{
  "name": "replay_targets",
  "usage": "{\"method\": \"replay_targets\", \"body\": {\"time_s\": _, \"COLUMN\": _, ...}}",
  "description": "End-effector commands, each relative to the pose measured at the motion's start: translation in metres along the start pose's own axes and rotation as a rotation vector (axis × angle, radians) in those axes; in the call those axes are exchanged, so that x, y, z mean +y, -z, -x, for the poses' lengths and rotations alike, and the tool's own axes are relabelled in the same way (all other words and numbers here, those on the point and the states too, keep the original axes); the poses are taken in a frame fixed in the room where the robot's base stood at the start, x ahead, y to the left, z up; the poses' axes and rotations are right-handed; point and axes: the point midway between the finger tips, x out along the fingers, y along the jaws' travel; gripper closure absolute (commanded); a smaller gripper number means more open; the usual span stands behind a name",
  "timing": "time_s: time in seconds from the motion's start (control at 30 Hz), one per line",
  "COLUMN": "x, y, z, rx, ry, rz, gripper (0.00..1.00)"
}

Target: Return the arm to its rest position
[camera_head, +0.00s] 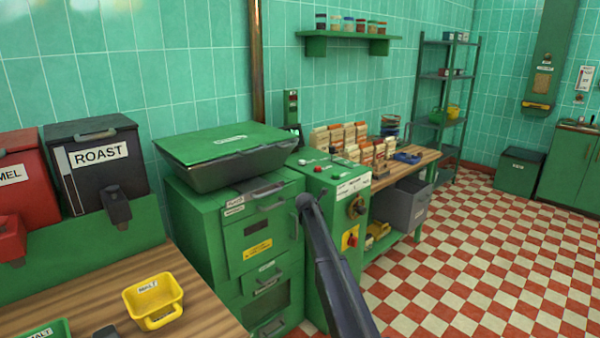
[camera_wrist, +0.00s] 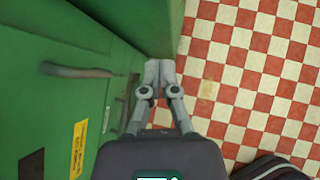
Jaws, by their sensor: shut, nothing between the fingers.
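My gripper (camera_wrist: 158,70) shows in the wrist view with its two grey fingers together and nothing between them. It points down beside the front of the green machine (camera_wrist: 70,110), close to the machine's upright green edge, with the checkered floor to the right. I cannot tell whether the fingers touch that edge. In the head view my dark arm stands in front of the green machine (camera_head: 215,235); my fingers cannot be made out there.
A wooden counter (camera_head: 205,310) with a yellow scoop (camera_head: 153,300) and the roast bin (camera_head: 95,160) is at left. A workbench (camera_head: 415,165) with bags stands behind the machine's right side. The checkered floor (camera_head: 480,260) at right is open.

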Motion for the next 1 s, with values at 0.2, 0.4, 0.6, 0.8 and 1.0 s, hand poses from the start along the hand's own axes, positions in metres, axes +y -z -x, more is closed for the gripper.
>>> {"method": "replay_targets", "body": {"time_s": 0.2, "x": -0.056, "y": 0.036, "z": 0.026, "rx": 0.072, "ry": 0.042, "rz": -0.284, "gripper": 1.00}}
{"method": "replay_targets", "body": {"time_s": 0.4, "x": -0.108, "y": 0.075, "z": 0.054, "rx": 0.146, "ry": 0.108, "rz": -0.609, "gripper": 1.00}}
{"method": "replay_targets", "body": {"time_s": 0.6, "x": -0.159, "y": 0.115, "z": 0.084, "rx": 0.208, "ry": 0.197, "rz": -0.931, "gripper": 1.00}}
{"method": "replay_targets", "body": {"time_s": 0.8, "x": -0.206, "y": 0.156, "z": 0.117, "rx": 0.255, "ry": 0.307, "rz": -1.244, "gripper": 1.00}}
{"method": "replay_targets", "body": {"time_s": 1.0, "x": -0.251, "y": 0.197, "z": 0.152, "rx": 0.282, "ry": 0.440, "rz": -1.548, "gripper": 1.00}}
